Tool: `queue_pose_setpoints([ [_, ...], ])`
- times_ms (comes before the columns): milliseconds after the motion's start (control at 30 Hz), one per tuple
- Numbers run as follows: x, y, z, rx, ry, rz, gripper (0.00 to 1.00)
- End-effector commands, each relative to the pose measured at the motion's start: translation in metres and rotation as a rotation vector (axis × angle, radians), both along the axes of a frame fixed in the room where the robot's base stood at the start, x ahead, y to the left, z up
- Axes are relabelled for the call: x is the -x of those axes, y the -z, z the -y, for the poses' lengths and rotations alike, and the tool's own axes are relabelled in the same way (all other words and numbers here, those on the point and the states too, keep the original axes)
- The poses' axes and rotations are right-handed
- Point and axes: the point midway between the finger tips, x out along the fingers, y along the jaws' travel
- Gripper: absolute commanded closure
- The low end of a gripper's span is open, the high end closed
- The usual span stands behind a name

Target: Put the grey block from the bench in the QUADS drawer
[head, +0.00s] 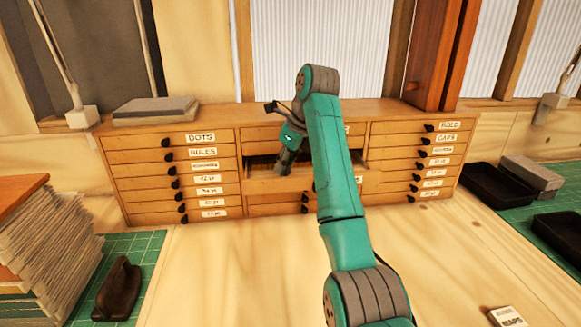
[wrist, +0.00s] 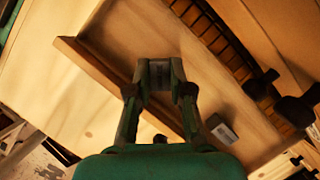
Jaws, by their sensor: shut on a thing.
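My gripper (wrist: 160,80) is shut on a small grey block (wrist: 160,74), which shows between the fingertips in the wrist view. In the head view my gripper (head: 284,160) points down over a pulled-out drawer (head: 265,187) in the middle column of the wooden cabinet. The block is not visible there. In the wrist view the drawer's wooden edge (wrist: 95,68) runs diagonally behind the fingers. I cannot tell whether the block touches the drawer. The drawer's label is hidden or unreadable, and no QUADS label can be read.
The cabinet (head: 240,118) has closed labelled drawers on both sides. A grey slab (head: 155,108) lies on top at left. Black trays (head: 497,185) stand at right, and a paper stack (head: 45,235) at left. The bench front (head: 240,270) is mostly clear.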

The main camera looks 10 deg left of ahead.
Motion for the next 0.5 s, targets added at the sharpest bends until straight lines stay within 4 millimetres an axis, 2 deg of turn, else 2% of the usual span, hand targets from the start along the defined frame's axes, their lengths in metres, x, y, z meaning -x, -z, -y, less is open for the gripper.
queue_pose_setpoints([
  [133,0.006,0.014,-0.005,-0.001,0.000,0.000,1.00],
  [500,0.007,0.016,-0.006,0.000,0.000,0.001,1.00],
])
